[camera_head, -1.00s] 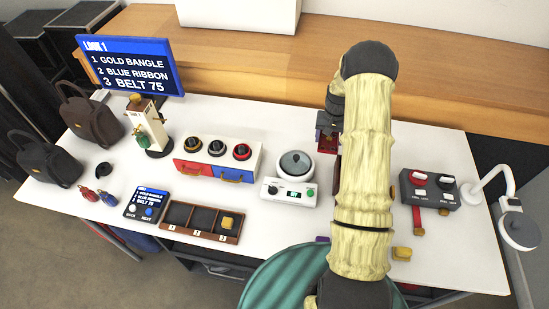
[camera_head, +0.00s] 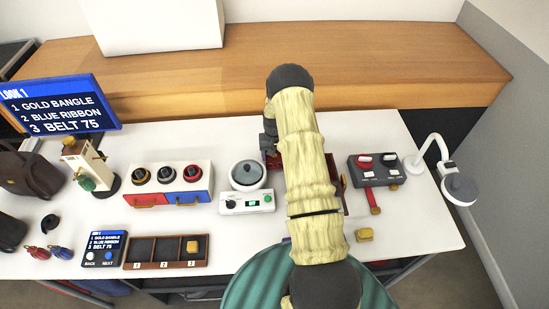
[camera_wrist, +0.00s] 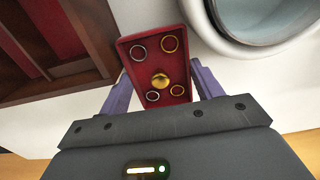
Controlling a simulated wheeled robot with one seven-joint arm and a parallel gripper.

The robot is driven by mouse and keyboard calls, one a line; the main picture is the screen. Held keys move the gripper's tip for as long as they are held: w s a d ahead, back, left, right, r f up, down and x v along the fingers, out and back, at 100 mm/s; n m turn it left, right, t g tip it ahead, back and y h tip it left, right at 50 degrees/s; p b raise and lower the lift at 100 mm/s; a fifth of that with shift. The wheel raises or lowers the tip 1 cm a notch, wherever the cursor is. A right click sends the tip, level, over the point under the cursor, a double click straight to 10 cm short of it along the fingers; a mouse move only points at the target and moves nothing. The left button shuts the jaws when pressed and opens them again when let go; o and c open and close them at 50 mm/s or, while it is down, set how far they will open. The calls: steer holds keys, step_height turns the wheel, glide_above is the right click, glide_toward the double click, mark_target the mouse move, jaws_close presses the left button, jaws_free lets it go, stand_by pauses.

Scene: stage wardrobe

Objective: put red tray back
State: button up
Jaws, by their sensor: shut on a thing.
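The red tray (camera_wrist: 139,52) is a small dark red rectangle with a gold knob in its middle and several rings. In the wrist view it sits between the purple fingers of my gripper (camera_wrist: 161,88), which is shut on it. A brown wooden case (camera_wrist: 52,87) with red-lined compartments is at the left of the wrist view, close beside the tray. In the head view the case (camera_head: 346,208) is mostly hidden behind my arm. My gripper's fingers and the tray are hard to make out there.
A white scale with a round pot (camera_head: 247,174) stands left of my arm. A grey switch box (camera_head: 375,168) and a lamp (camera_head: 459,188) stand to the right. A three-slot wooden tray (camera_head: 166,252) is at front left.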

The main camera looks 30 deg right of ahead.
mark_target(275, 155)
steer(key=shift+f, duration=1.2)
steer(key=shift+f, duration=0.1)
steer(key=o, duration=1)
step_height(275, 155, up, 12)
steer(key=shift+r+b, duration=0.15)
steer(key=shift+b, duration=0.75)
